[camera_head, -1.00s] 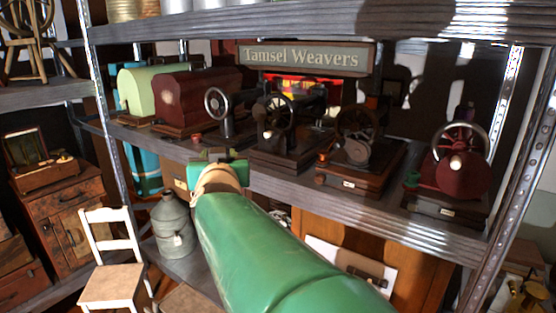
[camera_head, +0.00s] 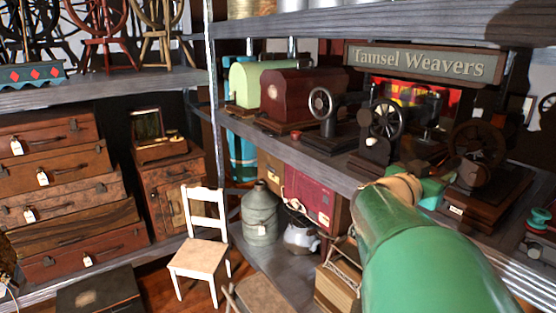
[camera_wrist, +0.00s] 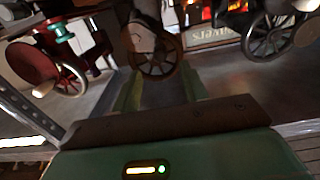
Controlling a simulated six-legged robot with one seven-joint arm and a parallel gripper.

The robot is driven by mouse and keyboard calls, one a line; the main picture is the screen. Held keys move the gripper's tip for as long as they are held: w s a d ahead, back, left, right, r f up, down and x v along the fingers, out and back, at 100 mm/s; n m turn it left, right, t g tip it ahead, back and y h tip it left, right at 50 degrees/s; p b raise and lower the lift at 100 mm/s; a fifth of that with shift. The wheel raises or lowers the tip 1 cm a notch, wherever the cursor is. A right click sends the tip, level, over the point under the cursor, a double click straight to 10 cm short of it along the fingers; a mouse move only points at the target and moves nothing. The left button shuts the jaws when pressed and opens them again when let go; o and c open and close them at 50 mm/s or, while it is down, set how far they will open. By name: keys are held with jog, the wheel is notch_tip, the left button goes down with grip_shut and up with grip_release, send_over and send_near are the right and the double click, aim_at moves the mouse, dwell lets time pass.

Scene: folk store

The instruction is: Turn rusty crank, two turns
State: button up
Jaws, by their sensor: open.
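A sewing machine with a rusty brown crank wheel (camera_head: 477,145) stands on a wooden base (camera_head: 487,203) on the middle shelf, right of centre in the head view. The same rusty wheel shows at the top middle of the wrist view (camera_wrist: 155,62), with a pale hexagonal part beside its hub. My gripper (camera_head: 428,180) is at the shelf's front edge, just left of and in front of that wheel. In the wrist view, my gripper (camera_wrist: 160,88) has its two green fingers apart, empty, pointing toward the wheel with a gap. My green arm hides part of the shelf edge.
A black machine with a spoked wheel (camera_head: 387,118) stands close on the left. A red-wheeled machine (camera_wrist: 35,65) shows at the wrist view's left. The metal shelf (camera_head: 335,172) holds several machines; a sign (camera_head: 422,62) hangs above. A white chair (camera_head: 205,250) stands below left.

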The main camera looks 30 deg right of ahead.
aim_at(449, 166)
jog(key=shift+w+d, duration=0.2)
jog(key=shift+d, duration=1.1)
jog(key=shift+w+d, duration=0.2)
jog(key=shift+d, duration=1.1)
jog(key=shift+w+d, duration=0.2)
jog(key=shift+d, duration=1.1)
jog(key=shift+d, duration=0.1)
jog(key=c, duration=0.8)
